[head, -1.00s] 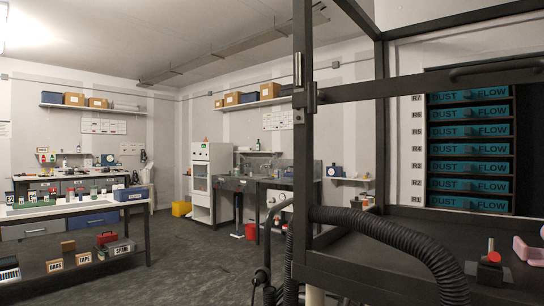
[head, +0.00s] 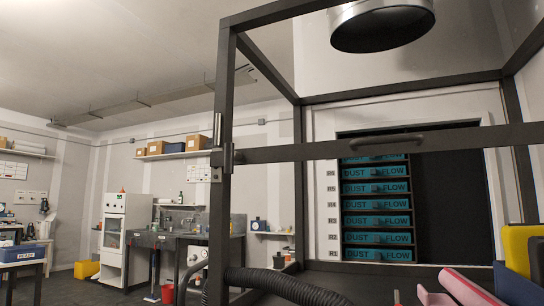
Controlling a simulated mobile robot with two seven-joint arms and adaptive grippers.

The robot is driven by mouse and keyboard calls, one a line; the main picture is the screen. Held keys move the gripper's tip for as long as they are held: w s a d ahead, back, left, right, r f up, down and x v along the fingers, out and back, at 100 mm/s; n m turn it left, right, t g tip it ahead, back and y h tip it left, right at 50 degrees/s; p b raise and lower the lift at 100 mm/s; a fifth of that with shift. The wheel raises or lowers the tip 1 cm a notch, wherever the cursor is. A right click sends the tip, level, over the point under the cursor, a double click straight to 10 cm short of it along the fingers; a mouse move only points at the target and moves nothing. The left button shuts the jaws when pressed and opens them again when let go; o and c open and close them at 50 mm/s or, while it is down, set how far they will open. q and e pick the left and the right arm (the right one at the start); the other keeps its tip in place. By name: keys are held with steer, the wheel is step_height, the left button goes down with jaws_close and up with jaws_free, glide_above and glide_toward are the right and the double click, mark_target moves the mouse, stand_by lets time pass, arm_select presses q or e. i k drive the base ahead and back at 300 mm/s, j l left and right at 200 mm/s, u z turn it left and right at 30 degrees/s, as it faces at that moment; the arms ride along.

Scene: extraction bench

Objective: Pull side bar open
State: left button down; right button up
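The side bar (head: 300,152) is a dark horizontal bar across the front of the black bench frame. Its left end meets a metal hinge (head: 217,163) on the left upright post (head: 224,90). A dark curved handle (head: 387,139) sits on the bar, right of the picture's middle. The bar runs level to the right edge, so its far end is out of view. It lies across the frame opening. Neither of my grippers is in view.
Behind the bar, a rack of teal "DUST FLOW" units (head: 376,205) stands beside a dark opening. A metal duct (head: 383,25) hangs above. A black hose (head: 285,286) runs low in front. Pink (head: 465,289), yellow (head: 520,248) and blue items crowd the lower right.

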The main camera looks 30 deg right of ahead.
mark_target(528, 134)
steer(key=z, duration=2.05)
